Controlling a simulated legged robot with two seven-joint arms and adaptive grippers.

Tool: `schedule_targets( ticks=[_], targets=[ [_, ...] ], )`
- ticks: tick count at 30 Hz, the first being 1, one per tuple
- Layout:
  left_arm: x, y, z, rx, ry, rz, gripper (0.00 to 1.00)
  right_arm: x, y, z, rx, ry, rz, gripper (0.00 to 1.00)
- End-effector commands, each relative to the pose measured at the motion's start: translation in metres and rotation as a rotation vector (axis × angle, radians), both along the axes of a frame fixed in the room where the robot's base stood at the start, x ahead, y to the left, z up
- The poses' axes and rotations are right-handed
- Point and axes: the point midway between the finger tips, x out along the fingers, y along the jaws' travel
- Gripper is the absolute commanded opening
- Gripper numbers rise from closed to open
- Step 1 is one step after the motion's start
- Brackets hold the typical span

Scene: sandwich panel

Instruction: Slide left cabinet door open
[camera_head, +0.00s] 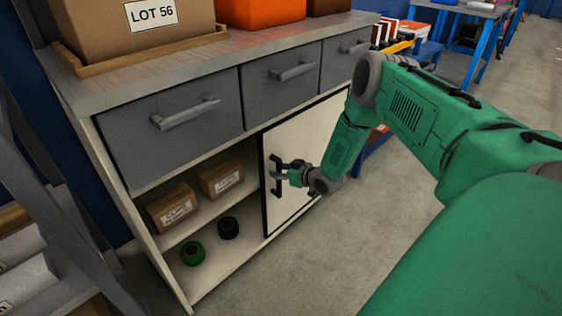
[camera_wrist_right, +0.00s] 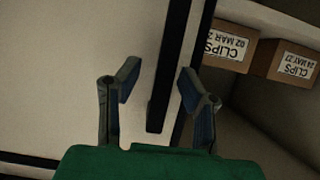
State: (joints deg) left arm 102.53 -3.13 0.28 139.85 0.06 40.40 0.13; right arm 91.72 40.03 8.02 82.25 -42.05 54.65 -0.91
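A white sliding cabinet door (camera_head: 305,150) with a black frame covers the right part of the cabinet's lower section. I cannot tell whether a second door lies behind it. A dark vertical handle (camera_head: 278,172) sits near the door's left edge. My right gripper (camera_head: 281,175) is at this handle. In the right wrist view the right gripper (camera_wrist_right: 158,92) is open, its two fingers apart on either side of the black handle bar (camera_wrist_right: 169,75). Contact with the bar cannot be told. The white door panel (camera_wrist_right: 60,80) fills the left of that view. My left gripper is not in view.
The cabinet's left part is open, with boxes (camera_head: 171,208) on a shelf, a green roll (camera_head: 192,253) and a black roll (camera_head: 228,228) below. Grey drawers (camera_head: 172,125) are above. A grey stair-like frame (camera_head: 80,245) stands left. Floor (camera_head: 290,275) in front is clear.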

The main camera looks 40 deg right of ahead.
Motion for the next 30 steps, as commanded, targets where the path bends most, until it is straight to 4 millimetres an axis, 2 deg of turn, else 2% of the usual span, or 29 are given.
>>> schedule_targets(
  ticks=[5, 15, 19, 24, 30],
  targets=[
    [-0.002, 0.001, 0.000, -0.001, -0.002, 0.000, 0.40, -0.011, -0.001, 0.005, 0.002, 0.000, -0.001, 0.34],
    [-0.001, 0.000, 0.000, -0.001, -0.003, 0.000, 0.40, -0.076, -0.005, 0.030, 0.004, 0.001, -0.003, 0.34],
    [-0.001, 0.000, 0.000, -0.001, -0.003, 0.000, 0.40, -0.095, -0.006, 0.038, 0.004, 0.002, -0.002, 0.34],
    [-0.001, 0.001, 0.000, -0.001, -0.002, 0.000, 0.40, -0.108, -0.006, 0.043, 0.003, 0.002, -0.001, 0.34],
    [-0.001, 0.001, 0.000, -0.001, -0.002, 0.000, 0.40, -0.111, -0.006, 0.043, 0.002, 0.003, -0.001, 0.34]
  ],
)
